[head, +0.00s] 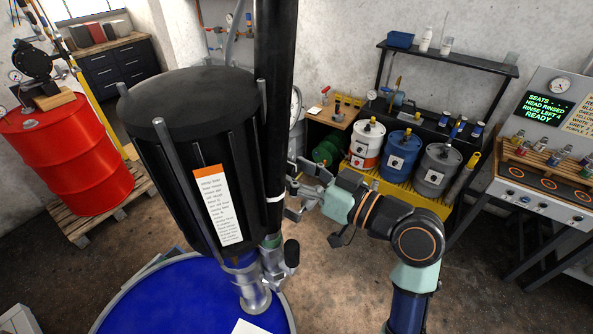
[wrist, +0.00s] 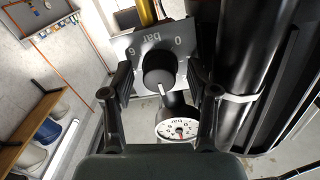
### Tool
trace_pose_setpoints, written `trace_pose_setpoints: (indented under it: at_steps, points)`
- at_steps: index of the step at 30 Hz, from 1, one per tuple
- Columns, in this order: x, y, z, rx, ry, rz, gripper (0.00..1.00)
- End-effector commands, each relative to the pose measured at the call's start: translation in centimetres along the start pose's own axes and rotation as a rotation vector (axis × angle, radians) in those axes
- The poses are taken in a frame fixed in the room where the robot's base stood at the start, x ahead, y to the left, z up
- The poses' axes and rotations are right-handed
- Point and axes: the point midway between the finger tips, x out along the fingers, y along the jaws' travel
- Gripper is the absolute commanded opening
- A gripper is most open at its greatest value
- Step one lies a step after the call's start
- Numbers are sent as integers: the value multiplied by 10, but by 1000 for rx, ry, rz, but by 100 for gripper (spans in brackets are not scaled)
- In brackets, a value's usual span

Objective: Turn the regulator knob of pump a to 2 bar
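In the wrist view, the black round regulator knob (wrist: 160,68) sits on a grey plate (wrist: 132,45) marked 0, bar and 6. A white mark on the knob points down toward the picture's bottom. My gripper (wrist: 161,85) is open, with one finger on each side of the knob and gaps visible beside it. A white bar gauge (wrist: 178,129) with a red needle shows below the knob; its exact reading is too small to tell. In the head view, my gripper (head: 300,190) is just right of the black pump (head: 190,150), which carries a white label. The knob is not clearly visible there.
The pump stands on a blue drum (head: 185,295). A black vertical column (head: 274,90) is close to my gripper. Several smaller drums, including a blue one (head: 398,160), stand behind on a yellow pallet. A red drum (head: 75,155) is at left. Floor is free at lower right.

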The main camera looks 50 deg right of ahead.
Motion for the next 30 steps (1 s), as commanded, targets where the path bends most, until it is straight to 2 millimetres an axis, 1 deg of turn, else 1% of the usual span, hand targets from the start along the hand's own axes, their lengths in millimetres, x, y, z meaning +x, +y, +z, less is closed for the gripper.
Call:
trace_pose_setpoints:
  at_steps: [1, 2, 3, 10, 20, 26, 30]
  points:
    - [0, 0, 0, 0, 0, 0, 51]
    - [0, 0, 0, 0, 0, 0, 46]
    - [0, 0, 0, 0, 0, 0, 39]
    - [0, 0, 0, 0, 0, 0, 1]
    - [0, 1, 3, -46, 3, -1, 0]
    - [0, 2, 6, -160, 7, -3, 0]
    - [0, 2, 7, -275, 13, -4, 0]
